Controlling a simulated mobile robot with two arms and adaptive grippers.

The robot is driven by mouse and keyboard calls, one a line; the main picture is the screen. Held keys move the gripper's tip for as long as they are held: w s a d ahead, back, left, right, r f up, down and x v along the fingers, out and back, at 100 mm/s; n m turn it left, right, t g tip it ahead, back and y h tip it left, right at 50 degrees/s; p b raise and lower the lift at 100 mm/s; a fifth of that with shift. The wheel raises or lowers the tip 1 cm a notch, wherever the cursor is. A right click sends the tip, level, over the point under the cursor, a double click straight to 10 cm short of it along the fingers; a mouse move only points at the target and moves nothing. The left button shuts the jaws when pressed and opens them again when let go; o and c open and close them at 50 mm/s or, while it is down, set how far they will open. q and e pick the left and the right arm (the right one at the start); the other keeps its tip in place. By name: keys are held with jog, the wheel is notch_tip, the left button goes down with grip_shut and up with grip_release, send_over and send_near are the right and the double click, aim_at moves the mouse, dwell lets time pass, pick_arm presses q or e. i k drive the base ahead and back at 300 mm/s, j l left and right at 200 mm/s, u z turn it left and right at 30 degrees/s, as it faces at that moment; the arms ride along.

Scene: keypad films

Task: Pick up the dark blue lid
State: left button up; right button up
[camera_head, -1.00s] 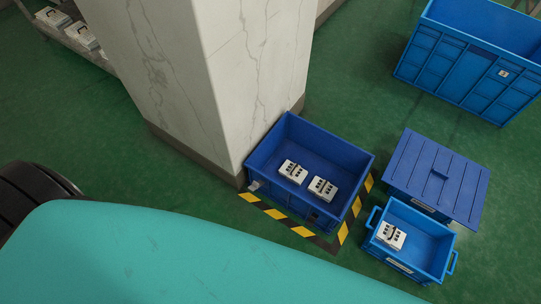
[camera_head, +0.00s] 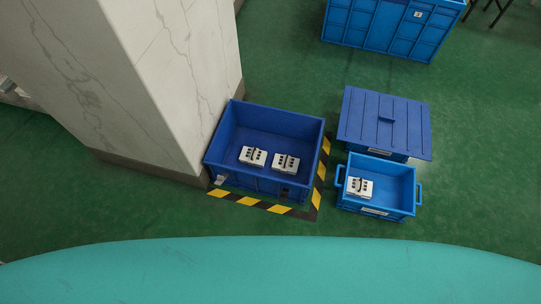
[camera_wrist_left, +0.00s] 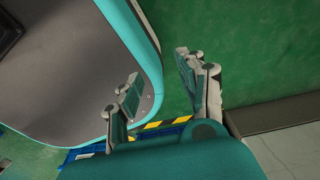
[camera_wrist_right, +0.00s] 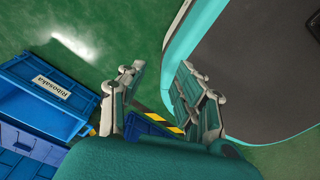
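The dark blue lid (camera_head: 384,120) is ribbed, with a small raised grip in its middle. It lies flat on a blue box (camera_head: 381,153), behind the small light blue crate, in the right half of the head view. Neither gripper shows in the head view. In the left wrist view my left gripper (camera_wrist_left: 158,75) has its fingers apart and nothing between them. In the right wrist view my right gripper (camera_wrist_right: 158,78) also has its fingers apart and is empty. Both are near my own body, away from the lid.
The light blue crate (camera_head: 398,177) holds a white keypad (camera_head: 359,188). A dark blue crate (camera_head: 279,118) with two keypads stands left, inside yellow-black floor tape (camera_head: 279,209). A marble pillar (camera_head: 150,80) stands left of it. A big blue container (camera_head: 377,28) is behind. Green floor at right is clear.

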aim_at(383, 122)
jog(key=z, duration=1.15)
